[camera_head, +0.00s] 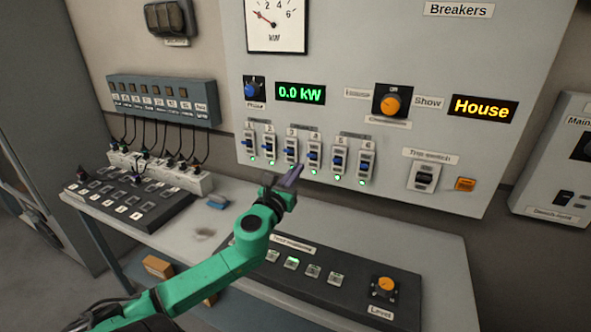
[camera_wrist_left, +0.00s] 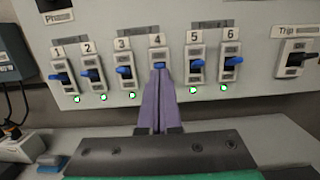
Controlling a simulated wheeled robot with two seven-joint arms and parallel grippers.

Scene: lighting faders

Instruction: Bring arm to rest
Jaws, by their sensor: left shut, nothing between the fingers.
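My left arm is green and reaches in from the lower left in the head view. Its gripper (camera_head: 293,174) has purple fingers, shut with nothing between them, just in front of the lower part of the breaker row. In the left wrist view the shut fingers (camera_wrist_left: 160,78) point at breaker 4 (camera_wrist_left: 157,42) and overlap its lower part. Whether they touch it I cannot tell. The breakers, numbered 1 to 6, have blue levers, such as that of breaker 5 (camera_wrist_left: 195,66). Green lamps glow below most of them. The lamp of breaker 4 is hidden in the wrist view. My right gripper is not in view.
The wall panel (camera_head: 330,30) carries a 0.0 kW display (camera_head: 300,93), a House display (camera_head: 483,108) and a trip switch (camera_head: 425,178). On the desk (camera_head: 440,250) stand a black dimmer console (camera_head: 340,282) and a fader desk (camera_head: 130,200).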

